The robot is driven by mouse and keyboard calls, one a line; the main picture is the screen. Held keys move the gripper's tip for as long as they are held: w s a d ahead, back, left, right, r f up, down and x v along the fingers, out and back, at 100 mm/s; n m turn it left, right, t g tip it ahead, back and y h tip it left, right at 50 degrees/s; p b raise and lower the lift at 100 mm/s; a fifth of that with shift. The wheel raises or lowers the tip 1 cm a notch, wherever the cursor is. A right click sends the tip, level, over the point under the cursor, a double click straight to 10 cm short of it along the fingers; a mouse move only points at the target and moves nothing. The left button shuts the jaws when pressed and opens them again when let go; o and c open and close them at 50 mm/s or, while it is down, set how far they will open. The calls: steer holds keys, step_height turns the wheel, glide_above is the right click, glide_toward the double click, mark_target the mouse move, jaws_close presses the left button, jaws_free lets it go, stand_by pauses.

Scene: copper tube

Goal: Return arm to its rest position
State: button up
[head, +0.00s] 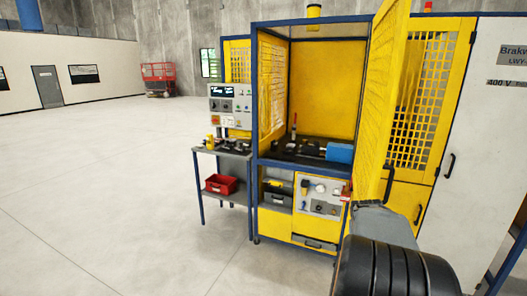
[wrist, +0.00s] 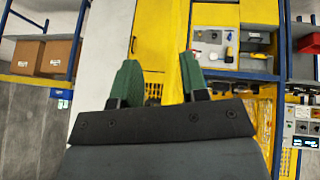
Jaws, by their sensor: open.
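My gripper (wrist: 158,70) shows in the wrist view with its two green fingers apart and nothing between them. Past the fingers are yellow panels and pale floor, and neither finger visibly touches anything. In the head view my arm is at the bottom right, in front of the open yellow mesh door (head: 388,85); the gripper itself cannot be made out there. The yellow machine (head: 322,75) stands open, with a blue block (head: 340,153) on its dark work surface. I cannot make out a copper tube in either view.
A side table (head: 240,155) with small parts stands left of the machine, a red bin (head: 221,184) on its lower shelf. A white cabinet (head: 475,140) is at the right. The wrist view shows cardboard boxes (wrist: 57,57) on a rack. Floor at the left is clear.

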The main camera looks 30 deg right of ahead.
steer(key=s+a+r+n+t+y, duration=0.1)
steer(key=a+n+y, duration=0.5)
steer(key=a, duration=3.1)
steer(key=n+t, duration=0.1)
steer(key=n, duration=0.2)
steer(key=shift+s+r+t+b, duration=0.2)
steer(key=shift+t+b, duration=0.1)
steer(key=shift+b, duration=0.1)
steer(key=shift+d, duration=0.1)
